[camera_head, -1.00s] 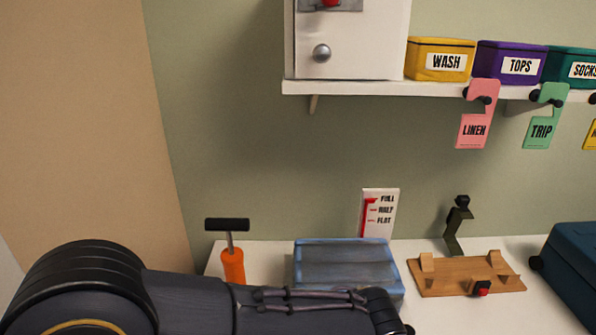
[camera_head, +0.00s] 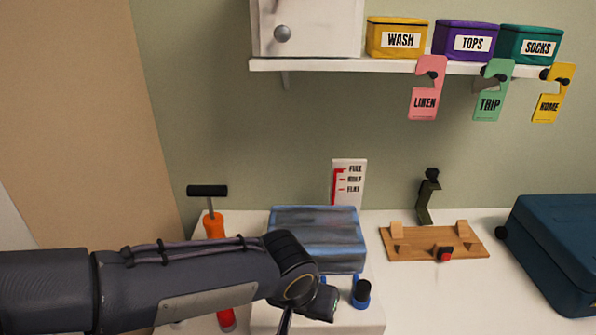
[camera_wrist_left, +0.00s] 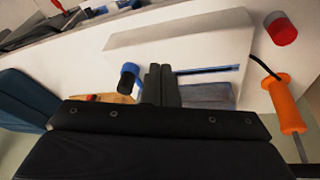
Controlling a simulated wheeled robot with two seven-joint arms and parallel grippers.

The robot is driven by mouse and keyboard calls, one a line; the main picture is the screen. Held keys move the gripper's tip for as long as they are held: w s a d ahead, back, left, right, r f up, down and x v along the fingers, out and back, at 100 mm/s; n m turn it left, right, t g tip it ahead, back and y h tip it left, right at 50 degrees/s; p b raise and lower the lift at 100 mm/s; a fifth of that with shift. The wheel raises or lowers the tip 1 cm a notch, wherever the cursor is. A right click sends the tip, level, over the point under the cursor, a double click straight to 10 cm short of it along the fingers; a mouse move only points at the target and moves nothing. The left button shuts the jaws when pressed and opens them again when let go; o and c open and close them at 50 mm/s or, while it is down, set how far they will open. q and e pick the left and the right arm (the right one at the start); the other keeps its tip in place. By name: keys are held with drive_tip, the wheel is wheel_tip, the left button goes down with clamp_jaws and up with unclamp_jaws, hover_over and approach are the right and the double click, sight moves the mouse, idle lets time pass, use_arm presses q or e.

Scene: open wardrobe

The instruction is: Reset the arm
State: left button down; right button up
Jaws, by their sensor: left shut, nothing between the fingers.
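My left arm comes in from the left in the head view and reaches over the counter in front of the blue-grey bag (camera_head: 318,236). In the left wrist view my left gripper (camera_wrist_left: 162,72) is shut, its dark fingers side by side with nothing held. It is above a white box-like block (camera_wrist_left: 185,40) with a dark blue-edged slot. A blue-and-black knob (camera_head: 361,294) stands at the block's side, and also shows in the left wrist view (camera_wrist_left: 129,78) close beside the fingers. My right gripper is not in view.
An orange hand pump (camera_head: 213,226) stands at the left. A wooden board (camera_head: 432,244) with a red-tipped part and a dark blue suitcase (camera_head: 560,250) are at the right. A shelf (camera_head: 350,66) holds yellow, purple and teal boxes, with hang tags below. Counter between board and suitcase is narrow.

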use_arm(q)
drive_tip(key=s+a+r+n+p, duration=0.1)
drive_tip(key=s+a+r+n, duration=0.15)
drive_tip(key=a, duration=0.55)
drive_tip(key=s+a+r+n+p, duration=0.1)
drive_tip(key=s+a+r+p, duration=0.15)
drive_tip(key=a, duration=0.55)
drive_tip(key=s+a+r+n+t+h+p, duration=0.1)
drive_tip(key=s+a+n+t, duration=0.1)
drive_tip(key=s+a, duration=0.4)
drive_tip(key=s, duration=0.2)
drive_tip(key=shift+s+a, duration=0.4)
